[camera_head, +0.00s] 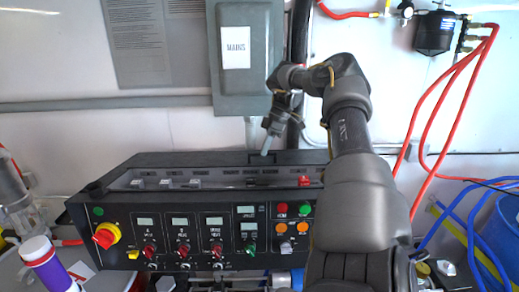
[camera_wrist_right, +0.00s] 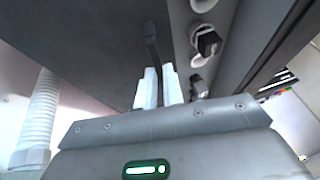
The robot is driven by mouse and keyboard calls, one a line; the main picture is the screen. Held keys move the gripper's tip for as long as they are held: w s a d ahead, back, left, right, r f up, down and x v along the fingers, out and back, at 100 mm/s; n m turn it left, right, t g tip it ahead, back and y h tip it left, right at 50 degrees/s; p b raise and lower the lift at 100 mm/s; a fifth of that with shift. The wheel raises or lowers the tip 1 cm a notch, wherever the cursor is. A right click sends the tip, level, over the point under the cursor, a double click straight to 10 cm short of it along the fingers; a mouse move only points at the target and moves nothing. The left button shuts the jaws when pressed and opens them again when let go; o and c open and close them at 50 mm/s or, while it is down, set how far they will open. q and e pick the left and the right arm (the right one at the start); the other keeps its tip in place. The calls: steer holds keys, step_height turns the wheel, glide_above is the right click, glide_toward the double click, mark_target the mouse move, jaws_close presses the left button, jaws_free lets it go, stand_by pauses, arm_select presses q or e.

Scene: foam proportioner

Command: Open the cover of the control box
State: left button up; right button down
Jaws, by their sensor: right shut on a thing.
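The black control box (camera_head: 122,212) sits low in the head view, with dials, small displays and colored buttons on its front. Along its top runs a recessed strip (camera_head: 225,182) with white switches and a red one. Behind the strip is a dark panel, which looks like the cover (camera_head: 200,159); its exact angle is hard to tell. My right gripper (camera_head: 266,149) points down at the top back of the box. In the right wrist view its pale fingers (camera_wrist_right: 159,86) are shut on a thin dark handle (camera_wrist_right: 152,45). My left gripper is not in view.
A grey MAINS box (camera_head: 240,85) hangs on the wall behind my right wrist. Red hoses (camera_head: 440,110) and blue hoses (camera_head: 455,225) run at the right. A white and purple cylinder (camera_head: 45,265) stands at the lower left. A pale ribbed conduit (camera_wrist_right: 38,115) is beside the gripper.

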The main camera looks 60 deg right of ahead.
steer(key=shift+w+r, duration=0.1)
steer(key=shift+r, duration=0.05)
steer(key=c, duration=1.5)
jaws_free()
steer(key=shift+w+a, duration=0.15)
steer(key=shift+a, duration=0.05)
steer(key=shift+s+d+r, duration=0.3)
steer(key=shift+d, duration=0.05)
steer(key=v, duration=1)
steer(key=shift+w+a+b, duration=0.2)
steer(key=shift+b, duration=0.1)
steer(key=shift+s, duration=0.1)
